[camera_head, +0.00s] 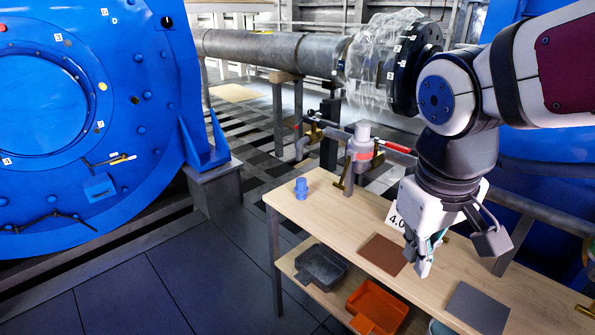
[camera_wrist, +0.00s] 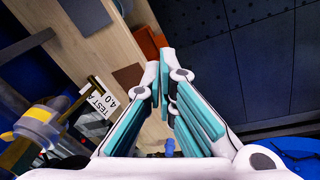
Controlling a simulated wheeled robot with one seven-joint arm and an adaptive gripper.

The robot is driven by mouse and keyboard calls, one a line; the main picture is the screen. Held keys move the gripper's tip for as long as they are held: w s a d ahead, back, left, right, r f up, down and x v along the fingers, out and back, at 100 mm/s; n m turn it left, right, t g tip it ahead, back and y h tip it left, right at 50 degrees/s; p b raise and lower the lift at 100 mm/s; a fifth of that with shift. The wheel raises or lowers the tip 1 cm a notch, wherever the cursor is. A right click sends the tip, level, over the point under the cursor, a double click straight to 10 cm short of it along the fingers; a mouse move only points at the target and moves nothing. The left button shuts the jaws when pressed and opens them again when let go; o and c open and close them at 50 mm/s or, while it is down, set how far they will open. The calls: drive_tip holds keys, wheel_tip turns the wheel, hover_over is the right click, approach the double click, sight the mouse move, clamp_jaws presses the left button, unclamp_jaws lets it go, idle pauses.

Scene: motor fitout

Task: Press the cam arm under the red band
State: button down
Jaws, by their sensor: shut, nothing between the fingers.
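A grey upright fitting (camera_head: 363,135) with a red band (camera_head: 361,156) stands at the back edge of the bench. A brass-coloured arm (camera_head: 343,182) slants down below the band; I cannot tell for certain that it is the cam arm. A red-handled lever (camera_head: 398,148) sticks out to the right. My gripper (camera_head: 422,268) is shut and empty, pointing down above the bench, right of the fitting and apart from it. In the wrist view, its fingers (camera_wrist: 162,75) are together. A grey fitting with a yellow band (camera_wrist: 38,115) shows at left there.
A dark tray (camera_head: 320,264) and an orange tray (camera_head: 378,306) sit on the lower shelf. Open floor lies left.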

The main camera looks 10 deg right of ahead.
sight(345, 171)
drive_tip(key=w+d+f+n+g+h+b, duration=0.1)
drive_tip(key=w+d+f+n+g+h, duration=0.2)
drive_tip(key=w+f+h, duration=0.35)
drive_tip(key=w+d+f+n+g+h+b, duration=0.1)
drive_tip(key=w+d+f+n+g+h, duration=0.15)
drive_tip(key=w+f+n+h, duration=0.35)
drive_tip(key=w+a+f+n+t+h, duration=0.4)
drive_tip(key=w+a+n+t+h, duration=0.3)
drive_tip(key=t, duration=1.2)
drive_tip(key=w+a+n, duration=0.4)
drive_tip(key=w+n, duration=0.2)
drive_tip(key=n, duration=0.1)
drive_tip(key=shift+a, duration=0.4)
drive_tip(key=shift+r, duration=0.1)
drive_tip(key=w+d+r+b, duration=0.2)
drive_tip(key=d+r, duration=0.1)
drive_tip(key=r, duration=0.4)
